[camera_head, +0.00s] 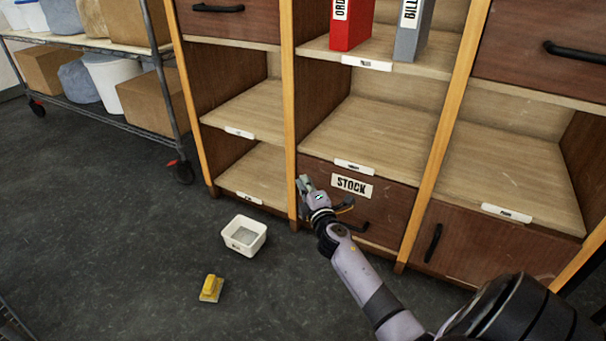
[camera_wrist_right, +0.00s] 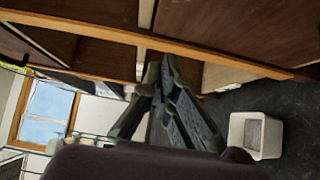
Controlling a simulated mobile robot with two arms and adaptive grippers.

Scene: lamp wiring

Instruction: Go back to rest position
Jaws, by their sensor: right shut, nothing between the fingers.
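My right arm reaches in from the lower right of the head view. Its gripper (camera_head: 304,184) is in front of the wooden shelf unit, at the left edge of the drawer labelled STOCK (camera_head: 352,187). In the right wrist view the fingers (camera_wrist_right: 165,70) are together with nothing between them. The STOCK drawer looks shut, and its dark handle is partly hidden behind my gripper. My left gripper is in neither view.
A white bin (camera_head: 244,236) stands on the dark floor left of my gripper. A yellow object (camera_head: 210,288) lies nearer. A wheeled metal rack (camera_head: 110,112) with boxes is at upper left. The shelf's wooden uprights (camera_head: 288,90) are close to my gripper.

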